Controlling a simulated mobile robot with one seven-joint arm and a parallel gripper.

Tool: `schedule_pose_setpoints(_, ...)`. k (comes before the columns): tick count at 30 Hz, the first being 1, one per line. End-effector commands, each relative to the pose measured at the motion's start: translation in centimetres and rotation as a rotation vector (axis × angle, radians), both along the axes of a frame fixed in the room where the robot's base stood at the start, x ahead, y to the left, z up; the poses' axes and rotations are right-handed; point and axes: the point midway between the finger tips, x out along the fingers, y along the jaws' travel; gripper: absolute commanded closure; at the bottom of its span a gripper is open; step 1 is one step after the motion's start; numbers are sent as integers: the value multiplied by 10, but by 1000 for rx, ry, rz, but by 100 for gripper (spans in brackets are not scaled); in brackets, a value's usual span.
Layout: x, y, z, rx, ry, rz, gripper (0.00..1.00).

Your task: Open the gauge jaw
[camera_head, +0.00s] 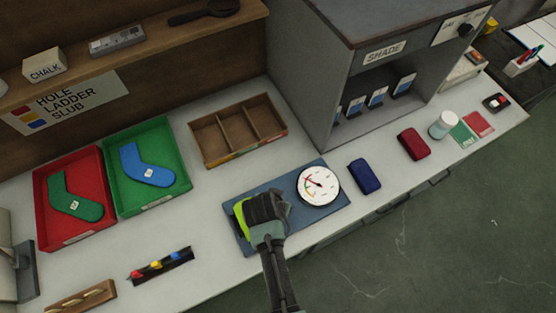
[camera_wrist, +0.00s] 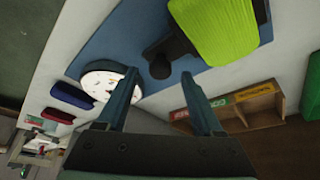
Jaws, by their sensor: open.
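The gauge is a blue base plate (camera_head: 336,212) near the front of the bench, with a round white dial (camera_head: 319,184) on its right part. The dial also shows in the wrist view (camera_wrist: 104,78). A yellow-green block (camera_wrist: 213,28) lies at the plate's other end, beside a dark jaw piece with a rounded knob (camera_wrist: 160,67). My gripper (camera_wrist: 159,77) is open, and the knob shows between its fingertips in the wrist view; I cannot tell whether they touch it. In the head view my gripper (camera_head: 262,203) hides the jaw and most of the block.
Red (camera_head: 92,162) and green (camera_head: 185,160) trays with sock shapes lie to the left. An empty wooden divided tray (camera_head: 238,162) stands behind the gauge, near a grey cabinet (camera_head: 310,75). Blue (camera_head: 364,177) and red (camera_head: 413,144) cases lie to the right.

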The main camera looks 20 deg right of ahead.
Motion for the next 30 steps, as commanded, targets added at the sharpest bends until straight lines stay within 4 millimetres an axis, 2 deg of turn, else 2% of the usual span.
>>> schedule_pose_setpoints(6, 4, -4, -13, 0, 0, -1, 32)
schedule_pose_setpoints(16, 5, -4, -16, 0, 0, 0, 32)
schedule_pose_setpoints(17, 5, -4, -15, 0, 0, 0, 35)
schedule_pose_setpoints(27, 5, -4, -15, 0, 0, 0, 96)
schedule_pose_setpoints(28, 5, -4, -15, 0, 0, 0, 100)
schedule_pose_setpoints(30, 5, -4, -15, 0, 0, 0, 100)
